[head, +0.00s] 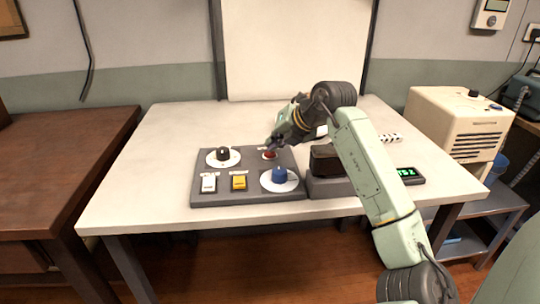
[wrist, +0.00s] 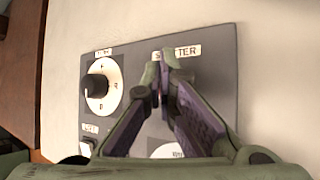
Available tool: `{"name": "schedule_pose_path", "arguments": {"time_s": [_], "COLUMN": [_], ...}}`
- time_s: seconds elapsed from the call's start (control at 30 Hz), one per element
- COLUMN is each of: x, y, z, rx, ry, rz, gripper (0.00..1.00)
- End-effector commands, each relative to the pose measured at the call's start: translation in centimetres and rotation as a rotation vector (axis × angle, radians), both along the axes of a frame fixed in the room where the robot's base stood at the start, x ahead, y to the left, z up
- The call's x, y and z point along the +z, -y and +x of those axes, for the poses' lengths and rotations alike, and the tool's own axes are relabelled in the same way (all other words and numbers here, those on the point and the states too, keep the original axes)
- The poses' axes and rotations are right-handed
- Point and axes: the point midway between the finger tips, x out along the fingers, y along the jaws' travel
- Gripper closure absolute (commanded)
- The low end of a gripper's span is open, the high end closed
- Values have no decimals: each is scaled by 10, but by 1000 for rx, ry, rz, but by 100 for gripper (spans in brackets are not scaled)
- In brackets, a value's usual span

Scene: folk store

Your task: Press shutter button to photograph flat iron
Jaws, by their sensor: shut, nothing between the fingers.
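A grey control panel (head: 245,190) lies on the white table, and it also shows in the wrist view (wrist: 215,85). A red button (head: 269,155) sits at its back right. In the wrist view a label ending in "TTER" (wrist: 188,51) is partly covered by my fingers, and the button is hidden there. My gripper (head: 271,146) is shut and empty, its tips right at or just above the red button; I cannot tell if they touch. The tips also show in the wrist view (wrist: 160,72). I cannot clearly identify a flat iron; my arm covers part of the table.
The panel also bears a black knob (head: 222,154), a blue knob (head: 279,175), a white switch (head: 208,184) and a yellow switch (head: 239,182). A dark box (head: 324,159) on a grey base stands right of it, near a green-digit display (head: 407,173). A beige machine (head: 450,125) stands farther right.

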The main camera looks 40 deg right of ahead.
Motion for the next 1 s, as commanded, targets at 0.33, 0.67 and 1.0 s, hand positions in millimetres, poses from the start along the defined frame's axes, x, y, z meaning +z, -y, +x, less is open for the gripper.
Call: {"name": "schedule_pose_path", "arguments": {"time_s": [0.33,0.67,1.0], "x": [0,-5,-9], "y": [0,0,0], "z": [0,0,0], "rx": [0,0,0], "ry": [0,0,0], "rz": [0,0,0], "gripper": [100,100,100]}}
